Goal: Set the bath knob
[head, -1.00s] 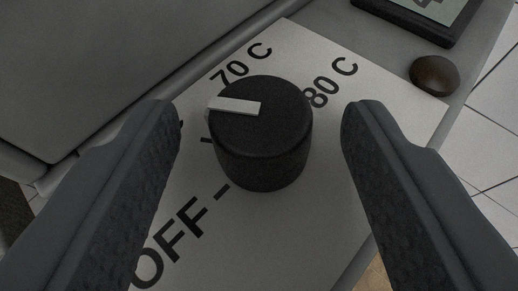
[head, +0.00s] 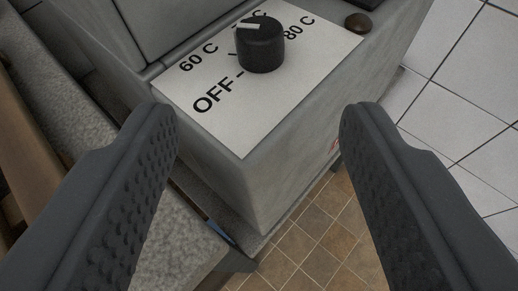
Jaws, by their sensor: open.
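The bath knob (head: 261,50) is a black round knob with a white pointer bar on top. It stands on a white label plate (head: 240,135) on top of a grey metal box, at the upper middle of the head view. The plate reads OFF, 60 C and 80 C; another mark behind the knob is mostly hidden. The pointer lies toward the upper left, between 60 C and the partly hidden mark. My gripper (head: 259,115) is open and empty, its two fingers wide apart. The knob is beyond the fingertips, not between them.
Brown floor tiles (head: 310,235) and white tiles (head: 460,80) lie below and to the right.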

